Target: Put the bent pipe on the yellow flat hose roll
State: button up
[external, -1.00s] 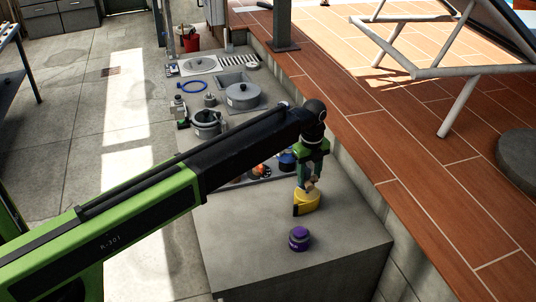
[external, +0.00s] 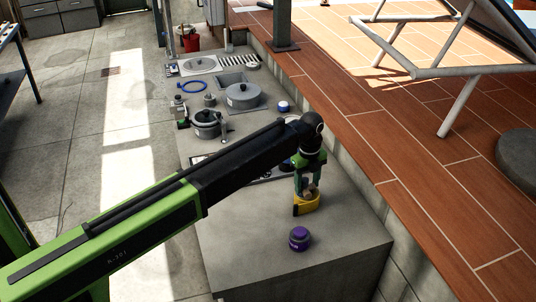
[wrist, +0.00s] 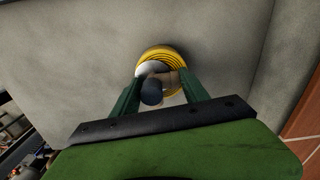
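The yellow flat hose roll (external: 306,209) lies on the grey concrete block, directly below my gripper (external: 310,191). Its coiled yellow rings (wrist: 172,54) show in the wrist view, partly covered by the pipe. The bent pipe (external: 312,191), pale and brownish, is between my fingers, low over the roll. In the wrist view the pipe (wrist: 169,78) has a dark round end towards the camera, and the two green fingers (wrist: 161,80) close on it from both sides. I cannot tell whether the pipe touches the roll.
A purple jar (external: 299,239) stands on the block, nearer the camera than the roll. The tiled ledge (external: 380,150) rises along the right. The block's front part is clear.

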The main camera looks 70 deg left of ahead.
aim_at(307, 178)
jog(key=shift+o, duration=1.3)
jog(key=shift+r, duration=0.1)
notch_tip(307, 178, up, 12)
jog(key=p, duration=1.2)
jog(key=shift+r, duration=0.15)
jog(key=shift+s, duration=0.1)
jog(key=s+d+n, duration=0.5)
jog(key=s+d, duration=0.2)
jog(key=d, duration=0.4)
jog(key=s+d+n, duration=0.6)
jog(key=s+d, duration=0.1)
jog(key=d, duration=0.5)
jog(key=s+d+n, duration=0.5)
jog(key=s+d, duration=0.2)
jog(key=d, duration=0.5)
jog(key=shift+d, duration=0.25)
